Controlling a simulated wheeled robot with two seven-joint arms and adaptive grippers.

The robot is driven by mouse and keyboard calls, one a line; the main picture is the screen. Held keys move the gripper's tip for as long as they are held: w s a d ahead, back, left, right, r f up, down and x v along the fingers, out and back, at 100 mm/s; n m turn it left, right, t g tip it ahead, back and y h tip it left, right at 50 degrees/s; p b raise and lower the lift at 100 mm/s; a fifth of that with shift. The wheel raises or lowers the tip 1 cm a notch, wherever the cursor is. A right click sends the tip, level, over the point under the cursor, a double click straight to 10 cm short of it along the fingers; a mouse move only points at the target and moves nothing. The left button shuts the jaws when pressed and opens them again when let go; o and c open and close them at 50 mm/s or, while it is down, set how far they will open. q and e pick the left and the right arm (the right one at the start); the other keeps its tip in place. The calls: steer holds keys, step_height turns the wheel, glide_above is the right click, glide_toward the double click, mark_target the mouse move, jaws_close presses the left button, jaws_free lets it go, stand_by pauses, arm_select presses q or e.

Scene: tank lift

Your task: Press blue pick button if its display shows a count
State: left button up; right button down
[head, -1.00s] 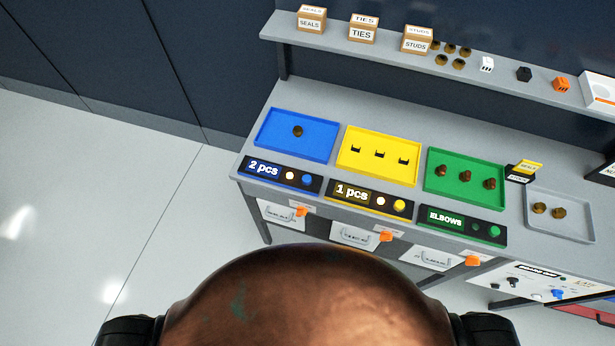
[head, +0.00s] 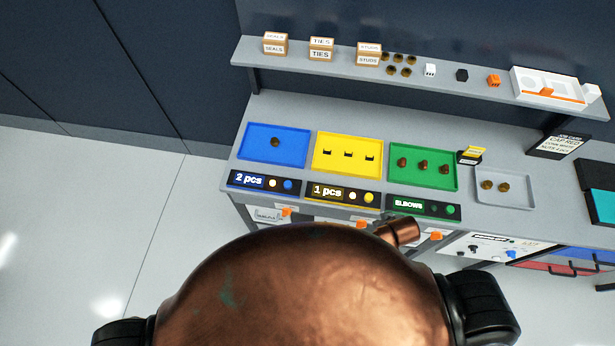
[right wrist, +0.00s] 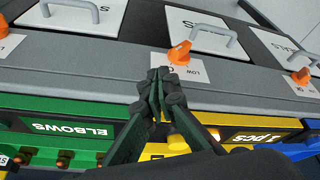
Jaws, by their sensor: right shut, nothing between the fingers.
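The blue station's display (head: 249,180) reads "2 pcs". A pale lit lamp (head: 272,183) and the round blue button (head: 288,184) sit to its right on the black panel. The blue tray (head: 252,152) behind holds one brown round part. In the right wrist view, my right gripper (right wrist: 160,92) is shut and empty, its tips over the bench's front edge by the yellow and green panels. Only a blue strip (right wrist: 301,151) of the blue station shows at that view's right edge; its button is not visible there. My left gripper is not in view.
The yellow display (head: 326,190) reads "1 pcs"; its yellow button (right wrist: 178,143) is close behind my right fingers. The green display (head: 407,204) reads "ELBOWS". Orange knobs (right wrist: 180,53) and drawer handles line the bench front. A shelf (head: 330,66) with boxes runs above.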

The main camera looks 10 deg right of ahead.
step_height(320, 180, up, 9)
steer(key=w+a+n+t+p, duration=0.1)
steer(key=w+a, duration=0.1)
steer(key=a, duration=0.1)
arm_select(q)
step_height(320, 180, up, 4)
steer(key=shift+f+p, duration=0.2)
steer(key=shift+p, duration=0.7)
arm_select(e)
steer(key=w+a+r+n+y, duration=0.3)
steer(key=w+a+n, duration=0.5)
steer(key=a, duration=0.5)
steer(key=w+a+r+n+y, duration=0.4)
steer(key=w+a+n, duration=0.5)
steer(key=a, duration=0.5)
steer(key=shift+a+r, duration=0.25)
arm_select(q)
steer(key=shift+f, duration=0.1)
arm_select(e)
steer(key=shift+f, duration=0.1)
